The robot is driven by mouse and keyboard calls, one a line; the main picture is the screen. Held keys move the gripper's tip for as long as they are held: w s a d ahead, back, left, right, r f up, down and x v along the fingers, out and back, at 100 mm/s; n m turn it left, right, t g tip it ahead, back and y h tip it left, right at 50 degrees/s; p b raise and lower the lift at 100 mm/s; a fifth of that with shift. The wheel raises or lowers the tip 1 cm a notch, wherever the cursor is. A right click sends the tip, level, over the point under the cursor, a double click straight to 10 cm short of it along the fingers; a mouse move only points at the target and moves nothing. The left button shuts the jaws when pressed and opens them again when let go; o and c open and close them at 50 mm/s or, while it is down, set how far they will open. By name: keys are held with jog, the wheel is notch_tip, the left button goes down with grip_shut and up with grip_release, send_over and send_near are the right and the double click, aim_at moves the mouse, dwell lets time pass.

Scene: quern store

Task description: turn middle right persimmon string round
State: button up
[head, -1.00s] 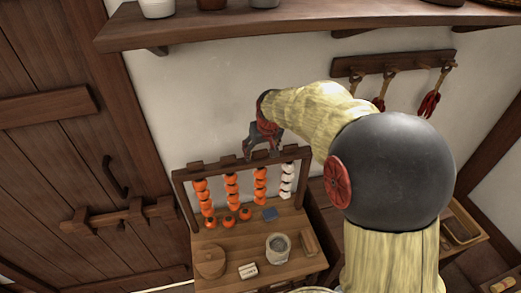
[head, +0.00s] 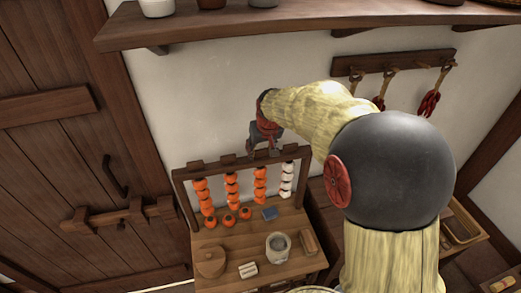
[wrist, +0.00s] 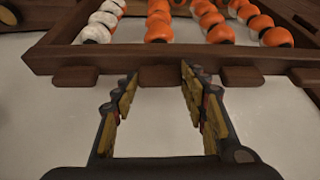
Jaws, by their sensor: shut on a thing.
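The middle right persimmon string (head: 260,184) hangs third from the left on a dark wooden rack (head: 181,190), its orange side to the head camera. In the wrist view, the string (wrist: 158,27) hangs beyond the rack bar and shows mostly orange with some white. My gripper (head: 262,154) is at the top bar above this string. In the wrist view, my gripper (wrist: 158,88) has its fingers on either side of the string's wooden top block (wrist: 160,76). It is shut on that block; the finger contact is hard to see.
The rightmost string (head: 287,180) shows white; two orange strings (head: 232,184) (head: 202,195) hang to the left. A shelf (head: 300,31) runs above.

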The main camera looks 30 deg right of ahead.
jog(key=shift+m+b, duration=0.35)
jog(key=shift+m, duration=0.05)
jog(key=o, duration=1.2)
jog(key=shift+c, duration=0.2)
jog(key=shift+r, duration=0.1)
jog(key=v, duration=1.1)
jog(key=shift+s+a+r, duration=0.25)
jog(key=shift+r, duration=0.1)
